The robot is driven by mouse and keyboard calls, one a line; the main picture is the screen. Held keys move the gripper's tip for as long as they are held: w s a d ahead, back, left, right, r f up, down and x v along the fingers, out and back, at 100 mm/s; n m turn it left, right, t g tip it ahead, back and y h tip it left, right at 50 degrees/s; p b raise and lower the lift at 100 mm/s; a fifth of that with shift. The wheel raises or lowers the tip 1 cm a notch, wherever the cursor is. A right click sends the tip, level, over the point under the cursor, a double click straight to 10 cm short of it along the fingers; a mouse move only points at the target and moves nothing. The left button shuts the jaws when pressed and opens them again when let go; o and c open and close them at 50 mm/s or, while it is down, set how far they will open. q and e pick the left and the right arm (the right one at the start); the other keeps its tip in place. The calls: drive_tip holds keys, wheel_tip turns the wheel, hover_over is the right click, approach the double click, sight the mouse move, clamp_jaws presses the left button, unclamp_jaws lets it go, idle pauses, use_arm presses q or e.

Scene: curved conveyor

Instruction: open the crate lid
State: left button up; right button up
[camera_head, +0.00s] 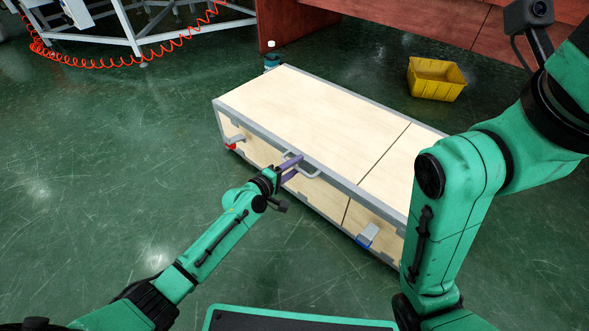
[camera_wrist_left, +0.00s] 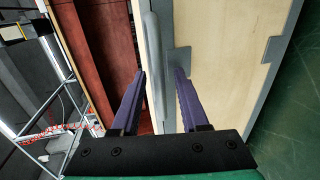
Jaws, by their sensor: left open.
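The crate (camera_head: 383,220) is a long light-wood box with grey metal edges, standing on the floor. Its pale wooden lid (camera_head: 310,110) lies flat and closed on top. A grey handle (camera_head: 311,174) sits at the lid's front edge, and it also shows in the left wrist view (camera_wrist_left: 155,75). My left gripper (camera_head: 294,166) is open at this handle. In the left wrist view its purple fingers (camera_wrist_left: 161,72) stand either side of the handle bar, with gaps visible. My right arm shows at the right; its gripper is out of view.
A red-tipped latch (camera_head: 234,142) and a blue-tipped latch (camera_head: 366,236) are on the crate's front. A yellow bin (camera_head: 436,79) and a small bottle (camera_head: 271,56) stand behind. A red-brown panel (camera_head: 410,20) is at the back. Green floor at left is clear.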

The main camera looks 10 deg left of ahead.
use_arm(q)
clamp_jaws()
idle(1.4)
